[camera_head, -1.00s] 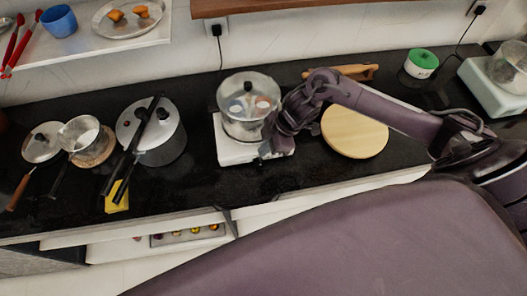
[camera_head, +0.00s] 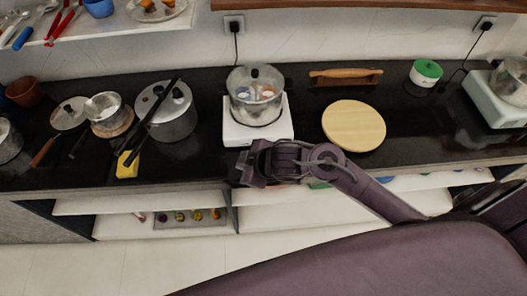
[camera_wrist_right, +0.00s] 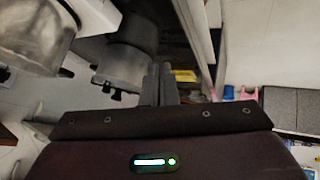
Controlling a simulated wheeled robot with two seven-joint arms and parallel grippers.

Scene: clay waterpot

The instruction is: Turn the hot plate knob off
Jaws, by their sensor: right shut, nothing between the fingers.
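The white hot plate (camera_head: 232,133) stands on the dark counter with a glass-lidded steel pot (camera_head: 255,100) on it. Its knob cannot be made out in the head view; my right arm is close in front of that side. My right gripper (camera_head: 244,175) is just in front of the hot plate, by the counter's front edge, pointing left and apart from the plate. In the right wrist view its fingers (camera_wrist_right: 159,84) are together with nothing between them. The steel pot (camera_wrist_right: 35,35) shows at upper left there. My left gripper is in neither view.
A pressure cooker (camera_head: 172,118) and a yellow cloth (camera_head: 127,164) are to the left. A round wooden board (camera_head: 354,126) lies right of the hot plate, with a rolling pin (camera_head: 346,74) behind. Open shelves (camera_head: 290,217) are below the counter.

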